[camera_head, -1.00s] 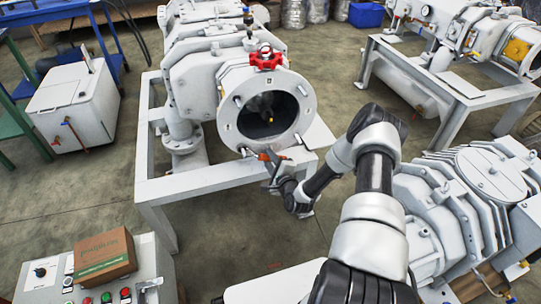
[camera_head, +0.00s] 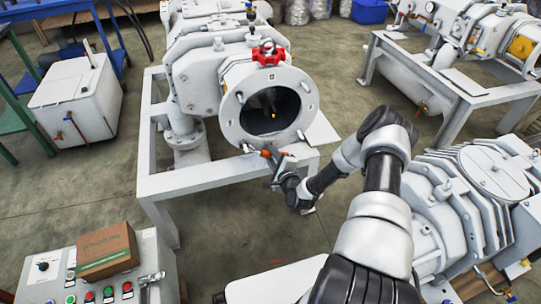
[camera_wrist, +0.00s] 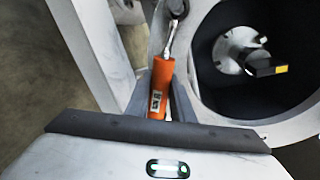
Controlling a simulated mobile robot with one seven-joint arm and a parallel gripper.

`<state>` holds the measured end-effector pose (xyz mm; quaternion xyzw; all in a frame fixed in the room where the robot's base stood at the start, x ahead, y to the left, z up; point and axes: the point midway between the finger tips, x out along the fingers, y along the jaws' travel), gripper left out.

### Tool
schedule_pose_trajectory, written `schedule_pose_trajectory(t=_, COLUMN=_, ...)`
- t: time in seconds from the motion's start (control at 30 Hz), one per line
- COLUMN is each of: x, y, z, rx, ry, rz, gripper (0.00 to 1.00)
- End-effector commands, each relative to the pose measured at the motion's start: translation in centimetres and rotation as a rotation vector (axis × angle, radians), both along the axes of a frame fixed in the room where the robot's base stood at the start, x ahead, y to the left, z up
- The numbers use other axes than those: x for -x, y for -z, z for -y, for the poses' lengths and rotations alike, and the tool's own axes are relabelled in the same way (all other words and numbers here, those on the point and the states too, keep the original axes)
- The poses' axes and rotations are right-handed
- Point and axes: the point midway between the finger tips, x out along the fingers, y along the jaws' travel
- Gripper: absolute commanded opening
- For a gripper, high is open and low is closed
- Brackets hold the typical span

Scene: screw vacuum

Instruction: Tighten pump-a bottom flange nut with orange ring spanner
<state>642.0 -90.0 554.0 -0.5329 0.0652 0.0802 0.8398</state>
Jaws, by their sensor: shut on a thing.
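My gripper (camera_wrist: 161,100) is shut on the orange handle of the ring spanner (camera_wrist: 161,85). In the wrist view the spanner's metal shank runs up from the handle to its ring end, at a dark round nut (camera_wrist: 177,7) on the flange. I cannot tell whether the ring is fully seated around the nut. In the head view the spanner (camera_head: 270,154) shows as a small orange piece at the lower edge of the pump's round flange (camera_head: 228,118). My gripper (camera_head: 274,172) is just below it.
The pump's white frame (camera_head: 200,177) runs under and beside my gripper. A second grey pump (camera_head: 485,190) stands close right of my arm. A control box with a cardboard box (camera_head: 104,250) is at lower left.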

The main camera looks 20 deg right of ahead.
Motion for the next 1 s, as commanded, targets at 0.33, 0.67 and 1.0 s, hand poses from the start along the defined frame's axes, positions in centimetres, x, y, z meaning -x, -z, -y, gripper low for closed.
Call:
schedule_pose_trajectory(t=0.33, x=0.6, y=-0.5, z=0.0, rx=-0.003, ry=0.001, rz=0.011, gripper=0.00)
schedule_pose_trajectory(t=0.67, x=2.7, y=-0.3, z=0.0, rx=-0.001, ry=0.001, rz=0.006, gripper=0.00)
schedule_pose_trajectory(t=1.0, x=4.8, y=-0.3, z=0.0, rx=-0.002, ry=0.002, rz=0.005, gripper=0.00)
